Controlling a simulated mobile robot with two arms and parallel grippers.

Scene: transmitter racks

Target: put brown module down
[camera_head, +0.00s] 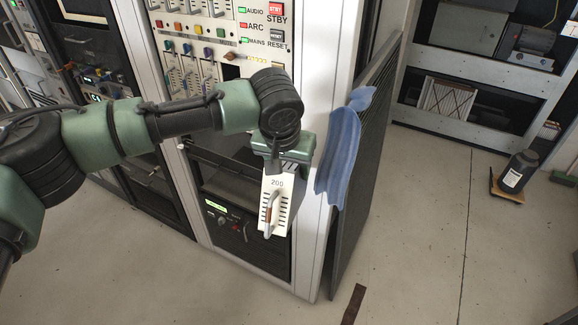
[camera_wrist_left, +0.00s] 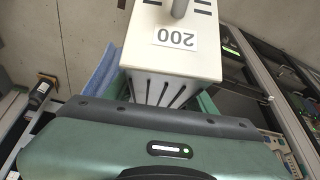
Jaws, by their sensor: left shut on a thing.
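My left gripper (camera_head: 288,160) is shut on a pale module (camera_head: 282,203) labelled 200, with slots in its face and a handle with a brown grip. The module hangs upright below the gripper in the head view, in front of the rack's lower part. In the left wrist view its cream face with the 200 label (camera_wrist_left: 175,38) shows just past the gripper. The fingertips are largely hidden there by the gripper body. My right gripper is not in view.
The transmitter rack (camera_head: 306,215) stands behind the module, with coloured-handle modules and an opening higher up. A blue cloth (camera_head: 340,150) hangs over a dark panel (camera_head: 362,180) at right.

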